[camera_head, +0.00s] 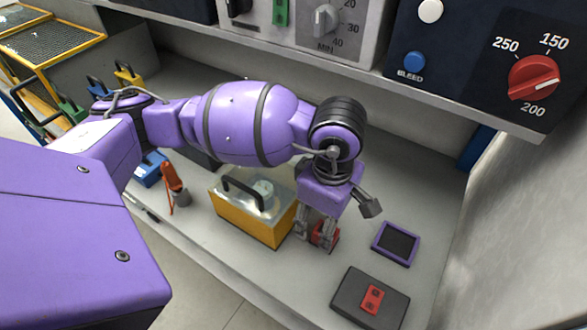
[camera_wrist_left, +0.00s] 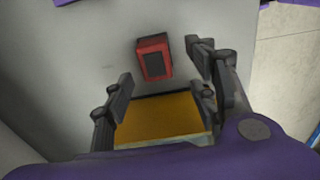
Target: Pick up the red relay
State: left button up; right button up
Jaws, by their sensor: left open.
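The red relay (camera_head: 325,233) is a small red block with a dark face, standing on the grey bench. In the head view it is partly hidden by the fingers of my left gripper (camera_head: 316,230), which points down over it. In the left wrist view the red relay (camera_wrist_left: 154,57) lies ahead of the fingertips, in the gap between the open fingers of my left gripper (camera_wrist_left: 160,84). The fingers are empty, and I cannot tell whether either touches the relay. My right gripper is not in view.
A yellow box with a black handle (camera_head: 245,218) stands close left of my left gripper; its yellow side (camera_wrist_left: 160,118) shows between the fingers. A purple-framed tray (camera_head: 378,243) and a dark pad (camera_head: 345,298) with a red piece (camera_head: 373,298) lie right. A control-panel shelf (camera_head: 440,95) overhangs the back.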

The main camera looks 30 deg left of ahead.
pick_arm(q)
jog(key=f, duration=0.4)
jog(key=shift+w+d+f, duration=0.15)
jog(key=shift+w+d, duration=0.15)
jog(key=shift+d, duration=0.1)
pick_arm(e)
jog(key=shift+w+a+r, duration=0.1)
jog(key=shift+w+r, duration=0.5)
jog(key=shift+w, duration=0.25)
pick_arm(q)
jog(key=shift+c, duration=0.4)
jog(key=c, duration=1.2)
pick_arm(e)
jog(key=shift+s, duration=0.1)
